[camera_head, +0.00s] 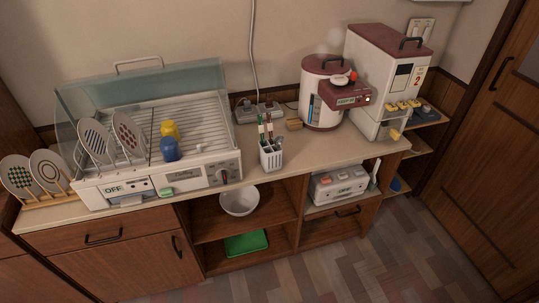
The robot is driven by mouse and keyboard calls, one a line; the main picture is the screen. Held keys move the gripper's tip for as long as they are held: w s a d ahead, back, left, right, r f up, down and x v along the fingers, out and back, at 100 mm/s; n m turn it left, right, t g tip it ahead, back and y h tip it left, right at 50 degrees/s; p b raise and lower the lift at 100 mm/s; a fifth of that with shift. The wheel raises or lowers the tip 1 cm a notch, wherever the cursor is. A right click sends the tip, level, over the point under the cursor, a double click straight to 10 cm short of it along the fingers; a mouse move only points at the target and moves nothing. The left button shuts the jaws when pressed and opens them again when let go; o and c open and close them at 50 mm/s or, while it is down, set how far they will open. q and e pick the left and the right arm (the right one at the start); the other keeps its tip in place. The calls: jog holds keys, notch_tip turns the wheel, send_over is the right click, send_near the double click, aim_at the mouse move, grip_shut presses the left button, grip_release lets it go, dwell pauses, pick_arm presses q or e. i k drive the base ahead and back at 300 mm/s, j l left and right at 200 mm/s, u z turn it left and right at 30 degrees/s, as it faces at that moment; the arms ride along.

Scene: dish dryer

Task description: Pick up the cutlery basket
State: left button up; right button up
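The cutlery basket (271,157) is a small white slotted holder. It stands upright on the counter near the front edge, just right of the dish dryer (205,176). Several utensils with green, red and dark handles stick up out of it. Neither of my grippers shows in the head view, and nothing is touching the basket.
The dryer's clear lid is raised; plates, a yellow cup (169,129) and a blue cup (169,149) sit inside. A power strip (259,111) lies behind the basket. A red-and-white cooker (322,108) stands to the right.

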aim_at(271, 159)
jog(key=i+l+u, duration=0.15)
jog(key=l, duration=0.15)
jog(key=i+l+u, duration=0.1)
jog(key=l, duration=0.25)
jog(key=i+l+u, duration=0.15)
jog(key=l, duration=0.2)
jog(key=i+l+u, duration=0.15)
jog(key=l, duration=0.25)
jog(key=l+u, duration=0.1)
jog(key=l, duration=0.25)
jog(key=i, duration=0.05)
